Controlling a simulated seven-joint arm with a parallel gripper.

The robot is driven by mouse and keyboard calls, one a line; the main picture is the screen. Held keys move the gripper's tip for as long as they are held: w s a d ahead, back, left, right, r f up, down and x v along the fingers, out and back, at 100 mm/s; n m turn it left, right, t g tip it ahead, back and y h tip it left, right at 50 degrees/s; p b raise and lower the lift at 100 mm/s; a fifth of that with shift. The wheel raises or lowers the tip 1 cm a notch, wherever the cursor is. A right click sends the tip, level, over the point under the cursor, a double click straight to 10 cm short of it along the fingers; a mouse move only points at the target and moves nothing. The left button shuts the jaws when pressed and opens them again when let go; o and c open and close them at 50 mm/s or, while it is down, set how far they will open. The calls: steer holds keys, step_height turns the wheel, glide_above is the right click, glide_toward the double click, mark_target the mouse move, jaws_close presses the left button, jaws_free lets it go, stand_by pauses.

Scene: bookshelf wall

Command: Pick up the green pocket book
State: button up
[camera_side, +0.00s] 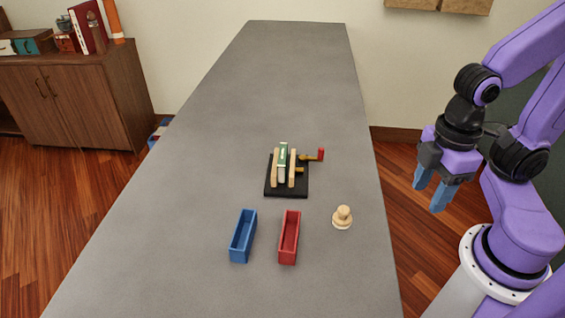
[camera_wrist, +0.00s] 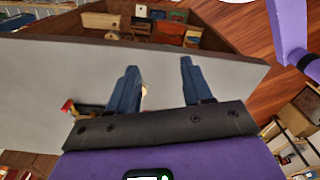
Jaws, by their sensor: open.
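The green pocket book (camera_side: 283,152) stands upright between two pale wooden jaws of a small press (camera_side: 302,187) on a black base, near the middle of the grey table. Its green part shows at the back, with a whitish part in front of it. The press has a crank with a red knob on its right. My gripper (camera_side: 428,190) is open and empty, off the table's right edge, well apart from the book. In the wrist view the two blue fingers (camera_wrist: 158,85) are spread. The book cannot be made out there.
A blue open bin (camera_side: 243,236) and a red open bin (camera_side: 290,238) stand in front of the press. A pale wooden knob-shaped piece (camera_side: 342,217) stands near the table's right edge. The far table (camera_side: 290,70) is bare. A wooden cabinet (camera_side: 80,95) stands at the left wall.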

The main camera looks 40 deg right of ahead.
steer(key=w+a+r+m, duration=0.3)
steer(key=w+a+m, duration=0.15)
steer(key=w, duration=0.25)
steer(key=w+a+r+m, duration=0.3)
steer(key=w+m, duration=0.3)
steer(key=w, duration=0.2)
steer(key=m+t+h, duration=0.1)
steer(key=m+h, duration=0.1)
steer(key=m, duration=0.9)
glide_toward(283, 154)
steer(key=f, duration=0.2)
steer(key=d+f, duration=0.1)
steer(key=f, duration=0.2)
steer(key=w+f, duration=0.1)
steer(key=f, duration=0.2)
steer(key=shift+d+f, duration=0.15)
steer(key=shift+f, duration=0.1)
steer(key=shift+f, duration=0.25)
jaws_close()
